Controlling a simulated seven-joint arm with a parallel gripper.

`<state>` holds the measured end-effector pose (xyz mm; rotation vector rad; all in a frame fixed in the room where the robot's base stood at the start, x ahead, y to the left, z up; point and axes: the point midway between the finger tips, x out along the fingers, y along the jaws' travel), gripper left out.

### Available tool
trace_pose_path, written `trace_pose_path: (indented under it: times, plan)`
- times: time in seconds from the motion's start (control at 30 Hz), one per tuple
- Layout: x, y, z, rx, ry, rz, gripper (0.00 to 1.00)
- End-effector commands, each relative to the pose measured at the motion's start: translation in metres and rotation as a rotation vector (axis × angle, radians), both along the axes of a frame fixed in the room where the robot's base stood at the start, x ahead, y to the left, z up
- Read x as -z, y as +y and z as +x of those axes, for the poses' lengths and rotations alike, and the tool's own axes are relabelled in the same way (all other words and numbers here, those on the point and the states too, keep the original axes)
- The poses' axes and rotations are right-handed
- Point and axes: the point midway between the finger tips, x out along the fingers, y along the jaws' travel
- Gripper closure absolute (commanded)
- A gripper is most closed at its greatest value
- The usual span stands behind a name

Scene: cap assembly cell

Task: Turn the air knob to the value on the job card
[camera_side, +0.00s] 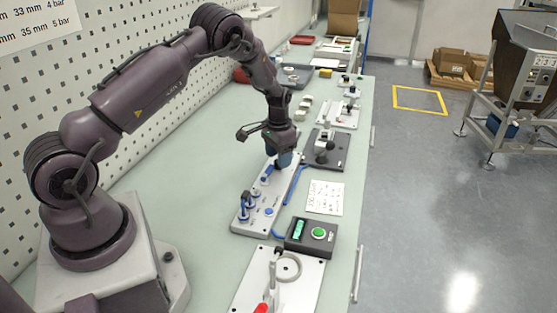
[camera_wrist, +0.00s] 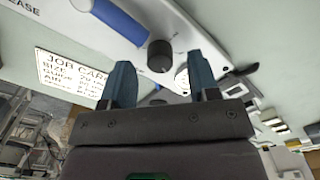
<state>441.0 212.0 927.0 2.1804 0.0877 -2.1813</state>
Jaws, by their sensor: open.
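A black round air knob (camera_wrist: 160,56) stands on the pale panel (camera_side: 248,216) in the wrist view. My gripper (camera_wrist: 159,64) is open, with one blue finger on each side of the knob in that picture; I cannot tell whether either finger touches it. In the side view my gripper (camera_side: 281,160) is low over the panel's far end and hides the knob.
A blue handle (camera_wrist: 121,20) is beside the knob. A dark fixture (camera_side: 326,149) is right of my gripper. The bench left of the panel is clear.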

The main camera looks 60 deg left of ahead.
Motion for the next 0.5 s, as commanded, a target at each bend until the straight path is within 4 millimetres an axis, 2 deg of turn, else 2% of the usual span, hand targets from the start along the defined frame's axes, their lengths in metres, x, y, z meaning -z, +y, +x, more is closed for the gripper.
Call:
trace_pose_path:
  times: [0.2,0.47,0.5]
  plan:
    - [0.017,0.000,0.000,-0.001,0.000,-0.001,0.45]
    - [0.018,0.000,0.000,-0.001,-0.001,0.000,0.45]
    - [0.018,0.000,0.000,-0.001,-0.001,0.000,0.49]
